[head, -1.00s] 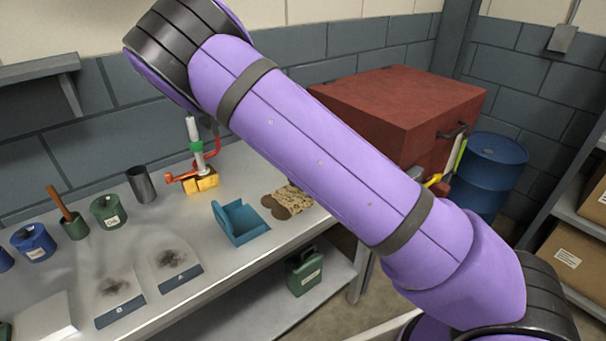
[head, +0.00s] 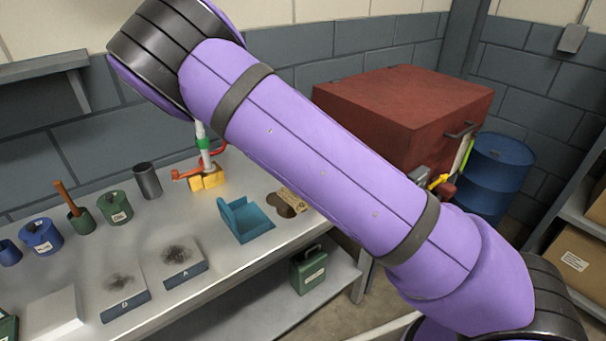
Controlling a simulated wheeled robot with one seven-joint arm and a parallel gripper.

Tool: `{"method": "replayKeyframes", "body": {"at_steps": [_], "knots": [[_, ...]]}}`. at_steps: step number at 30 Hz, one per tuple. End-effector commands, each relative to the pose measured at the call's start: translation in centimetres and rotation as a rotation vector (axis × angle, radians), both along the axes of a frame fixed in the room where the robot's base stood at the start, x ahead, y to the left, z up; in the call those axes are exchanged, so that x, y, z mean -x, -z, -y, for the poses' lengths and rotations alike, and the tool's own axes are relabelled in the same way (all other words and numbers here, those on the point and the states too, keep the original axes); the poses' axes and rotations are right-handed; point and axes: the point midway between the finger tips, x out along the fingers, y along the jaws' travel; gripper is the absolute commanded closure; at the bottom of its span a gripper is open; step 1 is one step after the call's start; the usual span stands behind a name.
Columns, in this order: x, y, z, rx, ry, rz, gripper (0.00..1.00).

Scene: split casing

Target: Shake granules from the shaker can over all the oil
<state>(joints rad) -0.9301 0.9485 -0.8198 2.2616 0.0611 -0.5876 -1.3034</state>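A brown oil patch (head: 287,208) lies on the workbench (head: 232,262), right of the blue open holder. Tan speckled material (head: 294,200) covers its back part, and my purple arm hides its right side. Dark smudges also mark plate A (head: 178,252) and plate B (head: 120,282). I cannot pick out the shaker can for certain. My gripper is not in view; only my arm's upper links show, crossing the picture.
The blue holder (head: 244,222), a red-handled device on yellow blocks (head: 207,178), a grey cup (head: 147,181) and green and blue pots (head: 115,208) stand on the bench. A red cabinet (head: 400,105) and blue drum (head: 497,170) are to the right.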

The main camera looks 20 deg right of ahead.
Motion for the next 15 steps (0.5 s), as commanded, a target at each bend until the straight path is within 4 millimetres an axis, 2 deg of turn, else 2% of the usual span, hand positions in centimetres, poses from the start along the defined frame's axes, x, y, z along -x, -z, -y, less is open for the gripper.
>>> {"method": "replayKeyframes", "body": {"at_steps": [15], "knots": [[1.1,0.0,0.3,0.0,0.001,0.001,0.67]]}}
